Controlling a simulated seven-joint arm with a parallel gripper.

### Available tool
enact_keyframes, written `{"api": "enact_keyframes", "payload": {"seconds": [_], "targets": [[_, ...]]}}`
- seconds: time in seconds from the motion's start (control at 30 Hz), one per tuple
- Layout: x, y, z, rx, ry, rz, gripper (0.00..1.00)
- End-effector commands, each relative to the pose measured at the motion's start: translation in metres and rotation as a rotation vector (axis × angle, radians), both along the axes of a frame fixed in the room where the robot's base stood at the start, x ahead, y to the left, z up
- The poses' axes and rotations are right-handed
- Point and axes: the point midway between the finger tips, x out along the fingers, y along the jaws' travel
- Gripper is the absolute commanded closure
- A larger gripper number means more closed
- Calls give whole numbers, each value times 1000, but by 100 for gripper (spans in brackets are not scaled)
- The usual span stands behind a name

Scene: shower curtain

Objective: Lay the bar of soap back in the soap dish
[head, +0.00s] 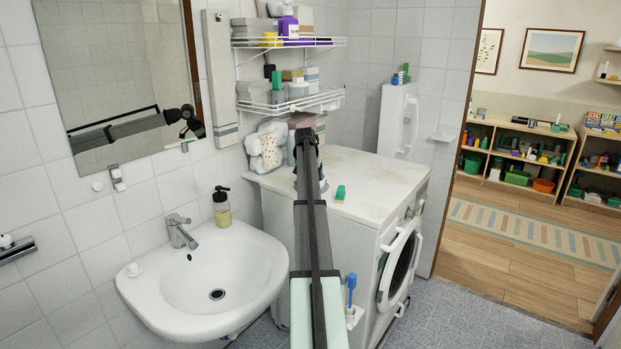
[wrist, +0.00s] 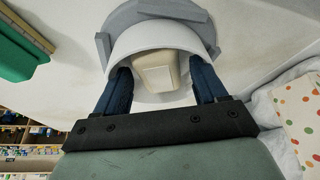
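My gripper (wrist: 160,82) is low over the white top of the washing machine; in the head view my own arm mostly hides it. Its two dark blue fingers stand apart. Between them in the wrist view is a cream block (wrist: 157,74), which looks like the bar of soap, with a gap to the fingers. A white curved piece (wrist: 133,42) arches around the block; I cannot tell whether it is the soap dish.
A green sponge (head: 340,193) lies on the washing machine top (head: 375,180); it also shows in the wrist view (wrist: 20,50). A dotted cloth (wrist: 298,115) lies on the other side. A wire rack (head: 290,103) stands above. The sink (head: 255,260) is at left.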

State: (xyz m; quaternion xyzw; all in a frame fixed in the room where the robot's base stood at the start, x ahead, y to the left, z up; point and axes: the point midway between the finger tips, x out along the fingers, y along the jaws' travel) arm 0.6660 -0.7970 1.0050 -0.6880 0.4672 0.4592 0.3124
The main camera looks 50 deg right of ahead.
Motion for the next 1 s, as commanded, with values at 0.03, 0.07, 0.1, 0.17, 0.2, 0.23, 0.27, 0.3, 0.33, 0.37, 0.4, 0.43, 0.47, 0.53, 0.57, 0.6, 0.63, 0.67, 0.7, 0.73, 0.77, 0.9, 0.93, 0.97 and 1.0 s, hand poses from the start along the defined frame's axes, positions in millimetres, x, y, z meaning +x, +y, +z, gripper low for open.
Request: {"api": "enact_keyframes", "payload": {"seconds": [0.03, 0.07, 0.1, 0.17, 0.2, 0.23, 0.27, 0.3, 0.33, 0.37, 0.4, 0.43, 0.47, 0.53, 0.57, 0.6, 0.63, 0.67, 0.7, 0.73, 0.77, 0.9, 0.93, 0.97, 1.0], "targets": [[0, 0, 0, 0, 1, 0, 24], [0, 0, 0, 0, 1, 0, 24], [-1, 0, 0, 0, 1, 0, 24], [-1, 0, 0, 1, 1, 0, 24], [-1, 0, 0, 0, 1, 0, 24], [-1, 0, 1, 0, 1, 0, 24], [-1, 0, 2, 0, 1, 0, 24], [-1, 0, 4, 0, 1, 0, 24], [-1, 1, 5, 0, 1, 0, 24], [-1, 2, 8, -1, 0, 0, 24], [-2, 3, 12, -1, 0, 0, 24], [-3, 5, 16, -1, 0, 0, 24], [-3, 7, 20, -1, 0, 0, 24], [-5, 11, 31, -1, 0, 0, 24], [-6, 13, 36, -2, 0, 0, 24], [-7, 16, 44, -2, -1, 0, 24], [-8, 18, 49, -2, 0, 0, 24], [-9, 20, 55, -2, 0, 0, 24], [-10, 23, 61, -2, 0, 0, 24], [-10, 24, 66, -2, 0, 0, 24], [-11, 26, 72, -2, -1, 0, 24], [-14, 34, 91, -1, 0, 0, 24], [-14, 35, 95, -1, 0, 0, 24], [-15, 37, 98, -1, 0, 0, 24], [-15, 38, 102, -1, 0, 0, 24]]}}
